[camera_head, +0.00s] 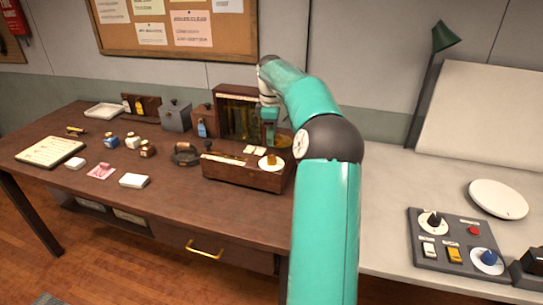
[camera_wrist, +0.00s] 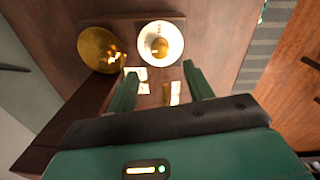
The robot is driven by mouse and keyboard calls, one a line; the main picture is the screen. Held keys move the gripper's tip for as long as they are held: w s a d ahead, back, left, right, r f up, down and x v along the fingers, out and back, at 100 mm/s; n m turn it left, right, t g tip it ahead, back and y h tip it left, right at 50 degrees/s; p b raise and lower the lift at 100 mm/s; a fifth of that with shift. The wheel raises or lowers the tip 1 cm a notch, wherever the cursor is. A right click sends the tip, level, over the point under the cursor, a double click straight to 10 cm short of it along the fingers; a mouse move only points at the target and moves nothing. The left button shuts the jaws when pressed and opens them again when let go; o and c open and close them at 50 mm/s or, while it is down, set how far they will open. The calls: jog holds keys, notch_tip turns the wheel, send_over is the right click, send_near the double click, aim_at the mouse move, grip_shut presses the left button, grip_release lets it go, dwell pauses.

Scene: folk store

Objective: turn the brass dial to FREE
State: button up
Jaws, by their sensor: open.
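The brass dial (camera_head: 271,161) is a brass knob on a round white plate, on top of a low wooden box (camera_head: 232,177) on the brown table. In the wrist view the dial (camera_wrist: 160,43) lies just beyond my fingertips, roughly centred between them. The marks on its plate are too small to read. My gripper (camera_wrist: 160,70) is open and empty, with its two green fingers apart and not around the knob. In the head view my gripper (camera_head: 269,136) is above the back of the box, partly hidden by my arm.
A round brass dish (camera_wrist: 101,49) lies left of the dial in the wrist view. Small pale tags (camera_head: 255,149) are on the box. An open wooden cabinet (camera_head: 237,92) stands behind it. A grey panel with knobs (camera_head: 455,243) is on the right counter.

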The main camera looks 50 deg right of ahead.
aim_at(271, 157)
notch_tip(271, 157, down, 9)
jog(key=shift+w+d+f, duration=0.15)
jog(key=c, duration=1)
